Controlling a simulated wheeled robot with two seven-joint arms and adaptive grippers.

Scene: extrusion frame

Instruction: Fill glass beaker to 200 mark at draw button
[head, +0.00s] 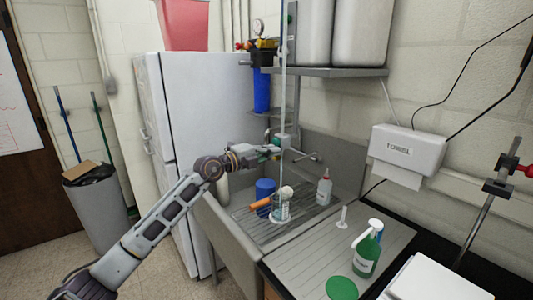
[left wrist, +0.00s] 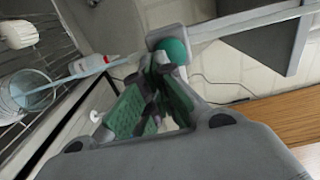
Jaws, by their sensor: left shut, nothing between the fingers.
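The glass beaker (head: 281,210) stands on a rack in the sink, below a pale vertical line that runs down from the grey draw housing (head: 286,141). I cannot tell whether this line is tube or water. The beaker also shows at the left edge of the left wrist view (left wrist: 22,97); its marks and level are too small to read. The round green draw button (left wrist: 174,49) sits on the grey housing. My left gripper (left wrist: 161,68) is shut and empty, its fingertips right at the button; contact is hard to judge. It also shows in the head view (head: 272,151).
In the sink (head: 232,238) are a blue container (head: 265,188), an orange-handled item (head: 260,203) and a red-capped wash bottle (head: 324,189). A green spray bottle (head: 367,253) stands on the right drainboard. A shelf (head: 335,72) with tanks hangs above.

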